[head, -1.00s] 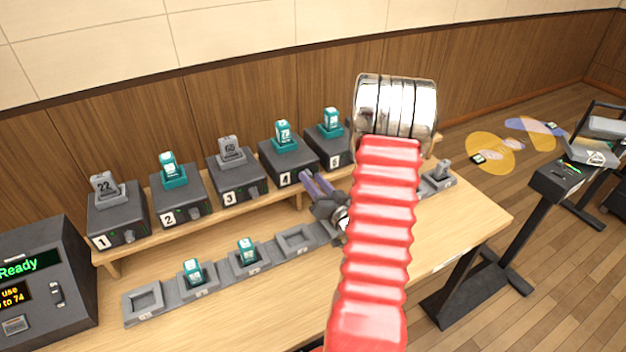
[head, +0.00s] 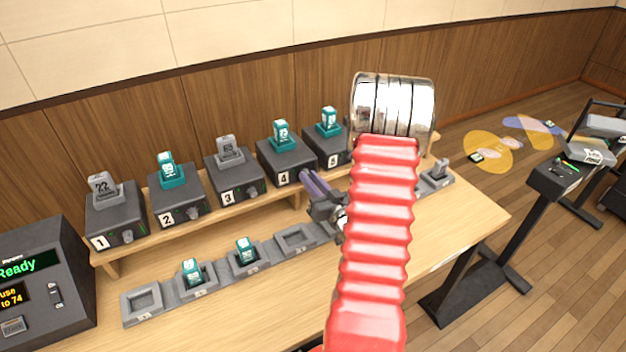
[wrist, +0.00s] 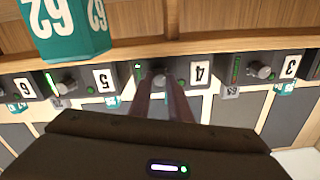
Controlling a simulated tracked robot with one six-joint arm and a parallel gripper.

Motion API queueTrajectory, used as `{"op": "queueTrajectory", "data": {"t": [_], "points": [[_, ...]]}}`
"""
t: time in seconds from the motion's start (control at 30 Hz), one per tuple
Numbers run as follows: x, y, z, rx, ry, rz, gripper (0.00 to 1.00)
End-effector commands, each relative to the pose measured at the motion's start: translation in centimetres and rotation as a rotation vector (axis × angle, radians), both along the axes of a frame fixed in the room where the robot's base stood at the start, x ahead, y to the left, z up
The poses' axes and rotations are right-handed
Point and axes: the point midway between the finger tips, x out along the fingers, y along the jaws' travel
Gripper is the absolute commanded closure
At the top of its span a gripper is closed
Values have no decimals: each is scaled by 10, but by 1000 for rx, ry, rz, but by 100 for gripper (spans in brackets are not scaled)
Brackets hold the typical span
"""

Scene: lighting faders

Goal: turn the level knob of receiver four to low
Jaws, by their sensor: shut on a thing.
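Receiver four (head: 287,160) is a dark box on the wooden shelf, marked 4, with a teal pack standing in its top. In the wrist view, which is upside down, its front with the 4 label (wrist: 200,72) faces me. My gripper (head: 308,177) reaches to its front from the right. In the wrist view my gripper's two fingers (wrist: 160,82) are shut on its level knob (wrist: 159,77), one on each side. The fingers hide most of the knob, so I cannot tell its setting.
Receivers three (head: 236,182) and five (head: 331,150) stand close on either side. A row of grey cradles (head: 296,241) lies in front, some holding teal packs. A teal block (wrist: 68,28) is near the wrist camera. A console (head: 40,290) reading Ready stands at left.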

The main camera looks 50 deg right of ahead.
Motion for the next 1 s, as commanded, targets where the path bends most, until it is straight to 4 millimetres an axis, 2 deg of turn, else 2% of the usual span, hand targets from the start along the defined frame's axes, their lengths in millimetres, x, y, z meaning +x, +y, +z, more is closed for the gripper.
{"op": "queueTrajectory", "data": {"t": [0.33,0.73,0.77,1.0], "points": [[-1,-1,-1,-206,69,-6,100],[-1,-1,-1,-234,78,-6,100],[-1,-1,-1,-233,78,-6,81],[0,0,-1,-234,76,-3,64]]}}
